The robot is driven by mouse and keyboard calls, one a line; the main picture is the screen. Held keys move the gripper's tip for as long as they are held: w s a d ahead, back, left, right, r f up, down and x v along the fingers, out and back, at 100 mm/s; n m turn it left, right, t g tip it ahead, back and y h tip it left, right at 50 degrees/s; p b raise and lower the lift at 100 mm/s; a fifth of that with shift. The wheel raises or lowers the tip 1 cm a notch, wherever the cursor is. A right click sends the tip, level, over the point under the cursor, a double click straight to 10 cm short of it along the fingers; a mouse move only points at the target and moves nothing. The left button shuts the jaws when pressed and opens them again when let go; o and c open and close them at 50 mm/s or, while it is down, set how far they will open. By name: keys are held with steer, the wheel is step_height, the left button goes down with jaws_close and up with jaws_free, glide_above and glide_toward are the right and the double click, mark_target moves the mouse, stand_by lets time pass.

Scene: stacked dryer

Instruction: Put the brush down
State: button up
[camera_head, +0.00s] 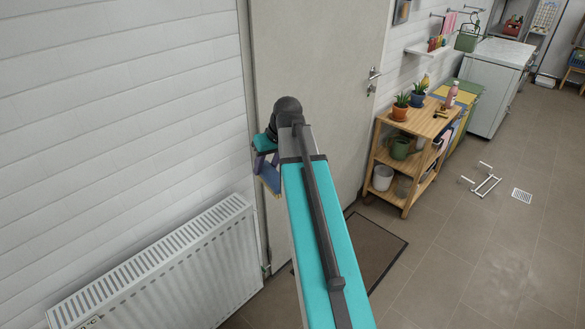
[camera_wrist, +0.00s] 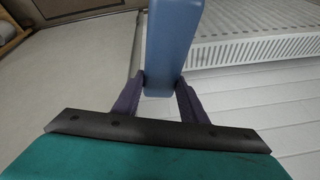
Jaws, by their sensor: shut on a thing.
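My gripper (camera_wrist: 160,84) has purple fingers shut on the brush (camera_wrist: 172,42), seen in the wrist view as a smooth blue block extending up past the top edge. No bristles can be made out. In the head view my gripper (camera_head: 263,160) is partly hidden behind my arm, in front of the door edge and beside the white slatted wall. The brush (camera_head: 270,180) shows there as a small blue and tan shape hanging below the fingers. It is held in the air, apart from the floor.
A white radiator (camera_head: 165,268) stands at lower left, also visible in the wrist view (camera_wrist: 255,35). A wooden shelf (camera_head: 408,180) with plants and pots stands right of the door (camera_head: 315,90). A dark doormat (camera_head: 372,250) lies before it. A white rack (camera_head: 485,184) lies on otherwise open tiles.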

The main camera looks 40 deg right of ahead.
steer(key=w+a+r+b, duration=0.1)
steer(key=w+a+r, duration=0.1)
steer(key=a, duration=1)
steer(key=w+a+r+n, duration=0.1)
steer(key=a+r, duration=0.1)
steer(key=a, duration=1)
steer(key=shift+w+a+r+y+b, duration=0.25)
steer(key=shift+w+r+y+b, duration=0.05)
steer(key=shift+w+r+b, duration=0.05)
steer(key=shift+s, duration=0.15)
